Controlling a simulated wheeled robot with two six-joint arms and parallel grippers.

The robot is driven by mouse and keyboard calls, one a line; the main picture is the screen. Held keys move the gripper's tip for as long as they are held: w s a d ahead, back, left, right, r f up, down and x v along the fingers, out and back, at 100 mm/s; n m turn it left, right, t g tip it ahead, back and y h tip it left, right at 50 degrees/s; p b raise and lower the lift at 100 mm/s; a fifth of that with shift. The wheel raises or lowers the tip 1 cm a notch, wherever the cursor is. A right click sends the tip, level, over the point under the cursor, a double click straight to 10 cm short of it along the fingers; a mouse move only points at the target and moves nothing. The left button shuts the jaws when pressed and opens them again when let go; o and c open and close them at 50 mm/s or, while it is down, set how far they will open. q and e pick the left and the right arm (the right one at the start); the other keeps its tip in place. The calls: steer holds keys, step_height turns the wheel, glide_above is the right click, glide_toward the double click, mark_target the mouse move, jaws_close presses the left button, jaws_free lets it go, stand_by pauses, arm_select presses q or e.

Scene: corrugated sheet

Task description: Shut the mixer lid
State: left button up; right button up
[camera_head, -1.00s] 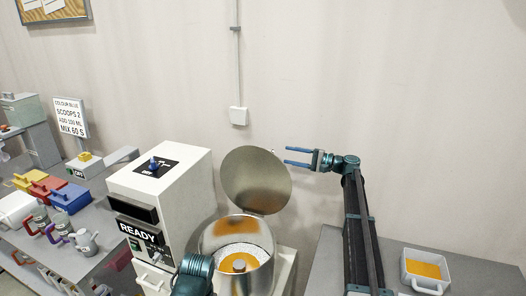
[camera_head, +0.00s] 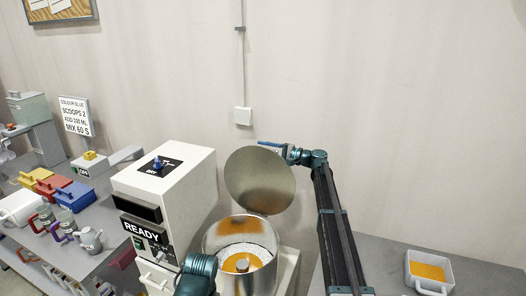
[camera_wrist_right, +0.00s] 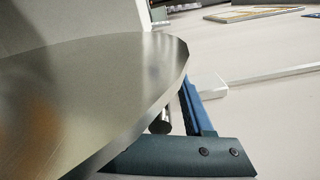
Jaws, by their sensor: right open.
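The mixer's round metal lid (camera_head: 259,181) stands raised, tilted back above the metal bowl (camera_head: 226,232). The open bowl holds pale granules and orange material around a central hub (camera_head: 242,265). My right gripper (camera_head: 268,144) is open at the lid's upper right edge, its fingers partly hidden behind the lid. In the right wrist view the lid (camera_wrist_right: 90,90) fills the left side, and a blue finger (camera_wrist_right: 195,108) lies just beyond its rim; contact cannot be told. A teal part of my left arm shows at the bottom of the head view, its gripper out of sight.
The white mixer housing (camera_head: 165,190) with a READY display stands left of the bowl. Colored containers (camera_head: 75,195) and jugs (camera_head: 90,239) stand further left. A white tray of orange material (camera_head: 429,272) is on the right-hand table. A wall rises behind the lid.

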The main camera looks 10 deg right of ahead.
steer(key=shift+w+a, duration=0.1)
steer(key=shift+a, duration=0.05)
jaws_close()
stand_by(1.4)
